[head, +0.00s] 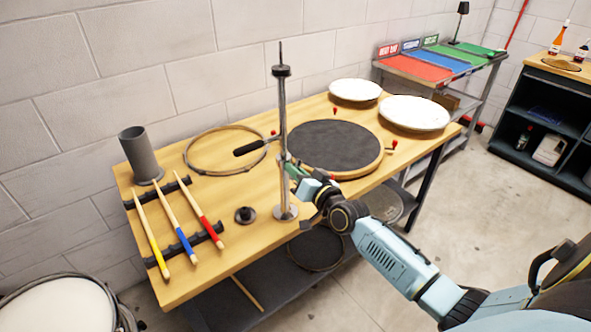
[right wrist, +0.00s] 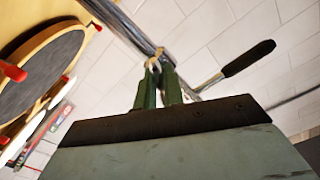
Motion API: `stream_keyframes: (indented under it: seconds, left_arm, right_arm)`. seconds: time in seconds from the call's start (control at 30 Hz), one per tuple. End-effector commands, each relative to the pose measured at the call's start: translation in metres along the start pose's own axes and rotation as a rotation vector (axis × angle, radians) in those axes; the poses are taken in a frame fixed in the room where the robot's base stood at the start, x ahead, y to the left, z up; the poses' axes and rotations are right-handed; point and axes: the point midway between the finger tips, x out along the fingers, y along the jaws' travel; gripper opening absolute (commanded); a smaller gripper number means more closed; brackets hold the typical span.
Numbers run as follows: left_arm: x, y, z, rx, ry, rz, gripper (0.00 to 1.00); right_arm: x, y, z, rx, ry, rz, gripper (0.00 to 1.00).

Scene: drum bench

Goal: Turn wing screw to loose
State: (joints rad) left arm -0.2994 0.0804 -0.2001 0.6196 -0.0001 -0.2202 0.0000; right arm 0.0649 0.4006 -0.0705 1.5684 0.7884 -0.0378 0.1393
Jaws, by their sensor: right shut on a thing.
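A metal stand (head: 283,120) rises from a round base on the wooden bench. A rod with a black handle (head: 249,148) sticks out of it to the left, and this handle also shows in the right wrist view (right wrist: 249,58). My right gripper (head: 291,168) reaches the stand's post from the right, below the handle. In the right wrist view its two green fingers (right wrist: 158,72) are closed on the small pale wing screw (right wrist: 153,61) at the post. The fingers hide most of the screw. My left gripper is not in view.
A dark round drum pad (head: 335,147) with red knobs lies close right of the stand. Several drumsticks (head: 180,225) lie on a black rack at left, near a grey cylinder (head: 141,155). A wooden hoop (head: 225,150) lies behind. White drumheads (head: 414,112) sit at the far right.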

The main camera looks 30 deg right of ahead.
Motion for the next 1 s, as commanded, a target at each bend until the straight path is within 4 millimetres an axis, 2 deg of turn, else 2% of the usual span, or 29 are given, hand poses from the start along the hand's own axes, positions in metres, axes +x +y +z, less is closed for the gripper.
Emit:
stream_keyframes:
  seconds: [0.23,0.27,0.43,0.77,0.87,1.0]
  left_arm:
    - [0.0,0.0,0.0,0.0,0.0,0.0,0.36]
    - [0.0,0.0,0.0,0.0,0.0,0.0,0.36]
    - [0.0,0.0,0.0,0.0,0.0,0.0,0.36]
    - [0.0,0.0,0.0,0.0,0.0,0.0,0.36]
    - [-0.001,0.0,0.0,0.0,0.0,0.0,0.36]
    - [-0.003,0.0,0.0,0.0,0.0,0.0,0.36]
  right_arm:
    - [0.0,0.0,0.0,-0.005,-0.001,0.0,0.0]
    - [0.0,0.0,0.0,-0.005,-0.001,0.0,0.11]
    - [0.0,0.0,0.0,-0.004,-0.001,0.0,0.32]
    - [-0.003,0.0,0.001,-0.003,-0.001,0.0,0.32]
    - [-0.011,0.0,0.001,-0.004,-0.002,0.0,0.32]
    - [-0.034,0.0,0.001,-0.004,-0.003,0.001,0.32]
